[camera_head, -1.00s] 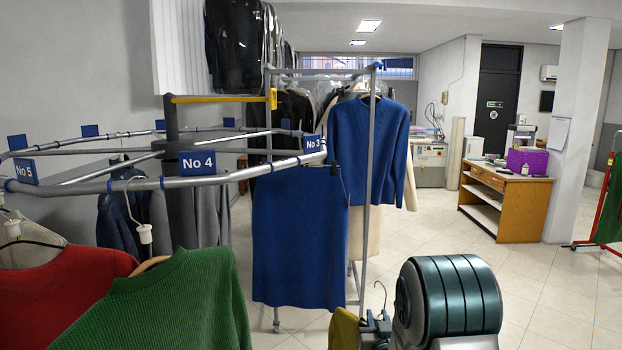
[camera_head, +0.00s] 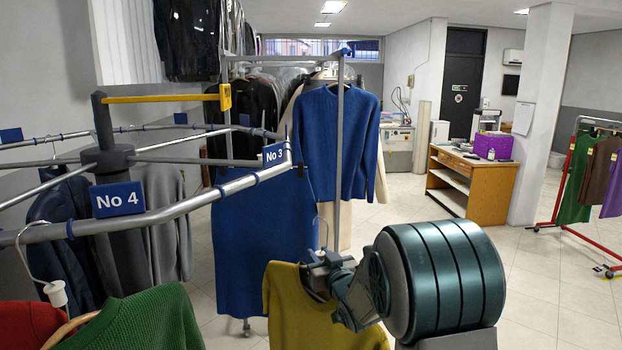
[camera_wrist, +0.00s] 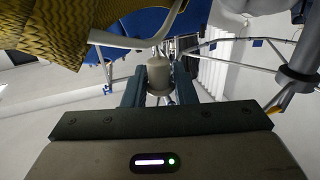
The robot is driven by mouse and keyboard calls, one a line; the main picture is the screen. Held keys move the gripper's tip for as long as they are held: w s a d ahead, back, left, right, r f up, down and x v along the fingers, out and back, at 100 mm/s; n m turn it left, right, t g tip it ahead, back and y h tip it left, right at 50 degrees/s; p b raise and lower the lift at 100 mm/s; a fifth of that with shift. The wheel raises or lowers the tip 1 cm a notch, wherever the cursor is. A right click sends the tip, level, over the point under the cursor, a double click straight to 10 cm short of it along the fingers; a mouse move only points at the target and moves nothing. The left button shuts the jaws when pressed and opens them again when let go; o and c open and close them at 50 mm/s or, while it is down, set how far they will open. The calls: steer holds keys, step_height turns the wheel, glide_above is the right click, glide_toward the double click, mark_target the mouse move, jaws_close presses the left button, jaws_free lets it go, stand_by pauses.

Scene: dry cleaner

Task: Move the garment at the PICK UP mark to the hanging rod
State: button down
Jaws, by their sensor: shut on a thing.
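A mustard-yellow knit garment (camera_head: 315,315) hangs from a hanger at the lower middle of the head view. My gripper (camera_head: 322,262) is shut on the hanger at its neck, just above the garment's collar. In the wrist view my gripper (camera_wrist: 160,85) has its two fingers on either side of the pale hanger neck (camera_wrist: 159,74), with the yellow garment (camera_wrist: 45,30) at upper left. The garment's lower part is cut off by the frame. A rod of the grey rack (camera_head: 285,54) runs behind, with a blue sweater (camera_head: 335,140) hanging there.
A round conveyor rail (camera_head: 200,196) with tags No 3 and No 4 stands close on the left, carrying green (camera_head: 140,322) and red garments. A wooden counter (camera_head: 480,190) and a red rack (camera_head: 570,180) stand right. Floor between is clear.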

step_height(320, 180, up, 18)
steer(key=s+a+n+y+p, duration=0.1)
steer(key=s+a+y+p, duration=0.1)
steer(key=a+p, duration=0.15)
steer(key=s+a+b, duration=0.5)
steer(key=s+a, duration=0.2)
steer(key=s, duration=0.1)
steer(key=shift+s+a+g, duration=0.2)
steer(key=shift+s+g, duration=0.15)
steer(key=shift+g, duration=0.05)
steer(key=shift+f, duration=0.1)
steer(key=shift+f, duration=0.1)
